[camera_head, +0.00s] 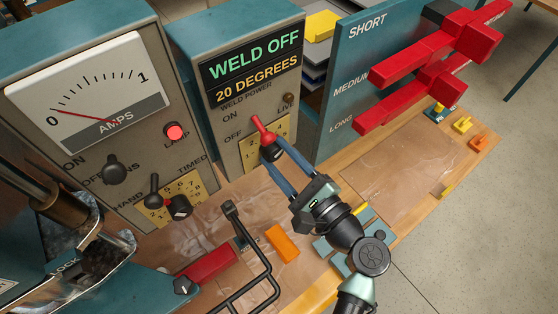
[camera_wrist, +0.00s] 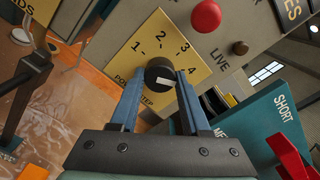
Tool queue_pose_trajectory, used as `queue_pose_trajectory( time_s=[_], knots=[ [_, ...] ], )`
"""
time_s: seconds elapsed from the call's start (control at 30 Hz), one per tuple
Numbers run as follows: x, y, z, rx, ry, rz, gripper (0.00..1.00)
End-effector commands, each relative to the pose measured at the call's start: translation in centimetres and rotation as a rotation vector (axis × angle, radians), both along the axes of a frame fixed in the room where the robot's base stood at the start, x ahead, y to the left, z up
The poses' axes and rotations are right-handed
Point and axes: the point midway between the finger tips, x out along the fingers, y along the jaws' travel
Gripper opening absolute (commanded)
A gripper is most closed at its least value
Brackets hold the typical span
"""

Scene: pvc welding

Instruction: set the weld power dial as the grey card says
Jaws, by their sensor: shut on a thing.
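The weld power dial is a black knob (camera_head: 270,151) with a white mark on its face, on a yellow numbered plate (camera_head: 250,157) low on the middle cabinet. In the wrist view the knob (camera_wrist: 159,72) sits between my two blue fingers, and its plate (camera_wrist: 150,40) shows 1 to 4 and lettering ending in "STEP". My gripper (camera_wrist: 160,80) is shut on the knob. I cannot tell which number the white mark points at. The fingers hide part of the plate. I cannot make out a grey card in either view.
Above the dial, a red-tipped lever (camera_head: 260,126) stands by ON and OFF, under a display (camera_head: 253,66) reading "WELD OFF, 20 DEGREES". An amps meter cabinet (camera_head: 85,90) is at left. Red bars (camera_head: 425,60) stick out from the teal board at right. A black frame (camera_head: 250,250) stands below.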

Motion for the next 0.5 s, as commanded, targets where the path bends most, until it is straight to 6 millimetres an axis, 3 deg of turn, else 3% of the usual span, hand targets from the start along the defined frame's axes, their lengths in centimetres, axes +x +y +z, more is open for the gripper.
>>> queue_pose_trajectory(
  time_s=[0.5],
  knots=[
    [0.04, -0.07, -0.44, -0.4, -0.29, 0.0, 0.0]
  ],
)
